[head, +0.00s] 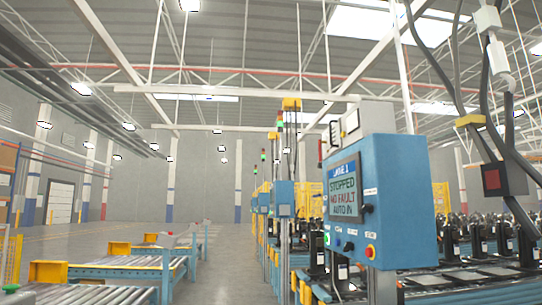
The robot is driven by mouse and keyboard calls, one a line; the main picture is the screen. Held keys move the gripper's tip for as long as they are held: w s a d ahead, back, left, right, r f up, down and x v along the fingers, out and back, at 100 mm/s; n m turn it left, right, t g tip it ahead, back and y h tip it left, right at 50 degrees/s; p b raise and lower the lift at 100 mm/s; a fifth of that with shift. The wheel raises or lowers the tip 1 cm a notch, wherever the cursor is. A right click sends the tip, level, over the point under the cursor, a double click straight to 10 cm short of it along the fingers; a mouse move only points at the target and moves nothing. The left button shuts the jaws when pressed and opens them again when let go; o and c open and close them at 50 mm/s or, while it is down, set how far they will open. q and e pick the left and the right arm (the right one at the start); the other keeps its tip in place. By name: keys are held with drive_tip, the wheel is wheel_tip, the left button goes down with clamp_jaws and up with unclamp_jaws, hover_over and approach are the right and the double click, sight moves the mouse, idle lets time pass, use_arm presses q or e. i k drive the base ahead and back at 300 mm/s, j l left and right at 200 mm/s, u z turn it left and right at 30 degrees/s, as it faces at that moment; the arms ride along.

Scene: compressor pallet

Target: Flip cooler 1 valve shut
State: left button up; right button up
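No cooler 1 valve can be made out in the head view. Neither of my grippers shows in the head view. A blue control box (386,190) stands at the right of centre. Its screen (344,188) reads "STOPPED", "NO FAULT" and "AUTO IN" under a line that looks like "LANE 1". Below the screen are a few small buttons, with a red one (370,252) on a yellow base at the right.
Roller conveyors (120,270) with blue frames and yellow end blocks run along the lower left. Dark machine units (480,240) stand in rows on blue conveyors at the right. Dark cables (487,90) hang at the upper right. Open floor (228,265) lies between the two sides.

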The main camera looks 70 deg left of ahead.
sight(320, 141)
drive_tip(key=i+j+u, duration=0.2)
drive_tip(key=j+u, duration=0.25)
drive_tip(key=i+j+u, duration=0.25)
drive_tip(key=j+u, duration=0.2)
drive_tip(key=i+j+u, duration=0.3)
drive_tip(key=u, duration=0.2)
drive_tip(key=i+j, duration=0.45)
drive_tip(key=i, duration=0.15)
drive_tip(key=i+j+u, duration=0.1)
drive_tip(key=i+j, duration=0.4)
drive_tip(key=i, duration=0.05)
